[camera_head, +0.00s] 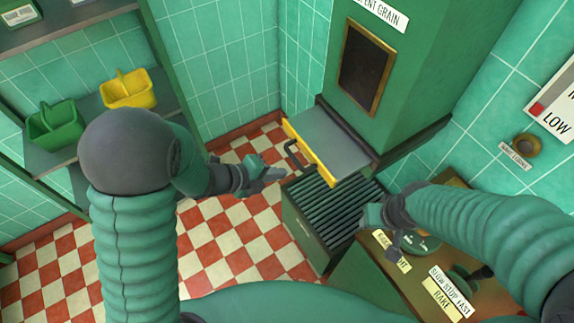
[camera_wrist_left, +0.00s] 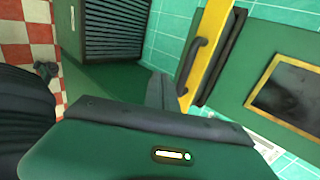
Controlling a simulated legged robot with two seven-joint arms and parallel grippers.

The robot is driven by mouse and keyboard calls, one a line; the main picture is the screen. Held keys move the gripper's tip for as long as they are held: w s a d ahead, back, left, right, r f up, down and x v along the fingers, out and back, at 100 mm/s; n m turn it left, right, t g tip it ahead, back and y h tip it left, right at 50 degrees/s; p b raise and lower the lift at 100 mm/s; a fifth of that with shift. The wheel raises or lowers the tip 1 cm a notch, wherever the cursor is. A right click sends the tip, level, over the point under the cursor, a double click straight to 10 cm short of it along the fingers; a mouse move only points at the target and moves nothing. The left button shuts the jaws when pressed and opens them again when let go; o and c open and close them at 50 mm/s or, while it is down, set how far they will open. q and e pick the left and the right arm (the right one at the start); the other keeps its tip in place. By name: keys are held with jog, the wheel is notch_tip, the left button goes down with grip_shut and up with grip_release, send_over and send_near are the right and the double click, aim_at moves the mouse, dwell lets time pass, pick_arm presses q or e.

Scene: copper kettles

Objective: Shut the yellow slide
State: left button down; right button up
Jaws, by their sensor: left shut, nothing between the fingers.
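The yellow slide (camera_head: 310,152) sticks out from the green spent-grain cabinet (camera_head: 390,95), with a grey plate behind its yellow front edge and a dark bar handle (camera_head: 292,154) on that edge. In the left wrist view the yellow edge (camera_wrist_left: 207,42) and its dark handle (camera_wrist_left: 188,62) stand right of my fingers. My left gripper (camera_head: 276,173) is shut and empty, just left of the handle and apparently apart from it. It also shows in the left wrist view (camera_wrist_left: 160,92). My right gripper (camera_head: 378,228) is over the counter at the right; its jaw opening is unclear.
A green box with a slatted dark top (camera_head: 335,212) stands below the slide. A wooden counter (camera_head: 400,290) with labelled controls is at lower right. A shelf at left bears a green caddy (camera_head: 55,125) and a yellow caddy (camera_head: 128,90). Checkered floor (camera_head: 235,235) is open between.

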pick_arm(q)
jog(key=d+r, duration=0.1)
send_near(321, 150)
jog(key=x, duration=0.9)
jog(key=shift+w+d+f, duration=0.15)
jog(key=shift+w+f, duration=0.05)
jog(key=shift+w, duration=0.05)
jog(key=shift+s+d+r, duration=0.1)
jog(key=shift+s+r, duration=0.05)
pick_arm(e)
jog(key=shift+s+a+r, duration=0.4)
jog(key=shift+s+r, duration=0.1)
jog(key=shift+r, duration=0.15)
